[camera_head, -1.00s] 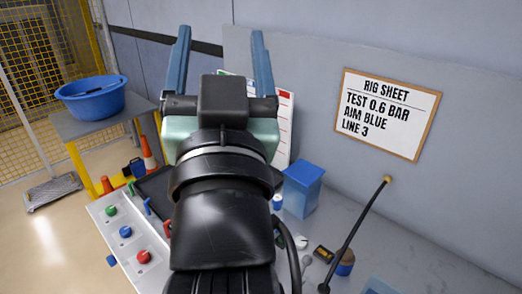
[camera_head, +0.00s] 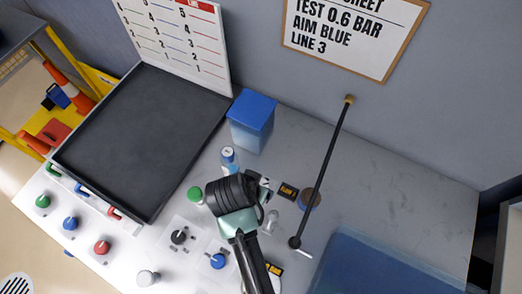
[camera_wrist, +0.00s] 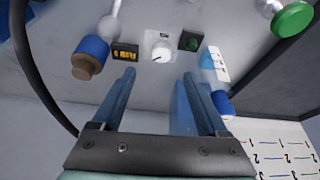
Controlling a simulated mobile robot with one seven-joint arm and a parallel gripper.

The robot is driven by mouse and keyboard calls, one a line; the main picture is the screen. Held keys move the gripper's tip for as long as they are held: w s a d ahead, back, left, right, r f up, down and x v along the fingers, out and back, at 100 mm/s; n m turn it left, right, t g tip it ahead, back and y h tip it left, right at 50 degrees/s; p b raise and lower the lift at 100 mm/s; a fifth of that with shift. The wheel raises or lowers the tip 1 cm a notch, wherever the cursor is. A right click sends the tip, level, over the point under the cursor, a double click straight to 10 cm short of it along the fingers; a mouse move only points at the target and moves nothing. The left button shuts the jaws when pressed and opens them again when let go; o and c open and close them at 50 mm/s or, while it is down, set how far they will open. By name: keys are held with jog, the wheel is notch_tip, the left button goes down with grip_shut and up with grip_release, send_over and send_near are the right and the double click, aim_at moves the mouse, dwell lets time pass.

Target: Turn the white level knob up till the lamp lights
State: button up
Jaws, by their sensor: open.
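The white level knob (camera_wrist: 161,48) shows in the wrist view as a small round white dial with a dark pointer mark, on a pale plate. A small dark square lamp (camera_wrist: 190,41) with a dull green face sits just right of it and looks unlit. A black label with yellow text (camera_wrist: 125,52) lies to its left. My gripper (camera_wrist: 158,76) is open and empty, its two blue fingers apart. The knob appears in the gap beyond the fingertips, with no contact visible. In the head view my arm hides most of the knob area and my fingers.
A blue-capped bottle (camera_head: 229,159) and a blue box (camera_head: 251,121) stand behind my arm. A long black lever (camera_head: 322,170) rises to the right, near a blue and brown cylinder (camera_head: 310,200). A green knob (camera_head: 195,194) is on the left. A black tray (camera_head: 140,135) lies further left.

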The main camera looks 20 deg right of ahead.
jog(key=x, duration=1)
jog(key=shift+w, duration=0.2)
jog(key=shift+c, duration=0.3)
grip_shut()
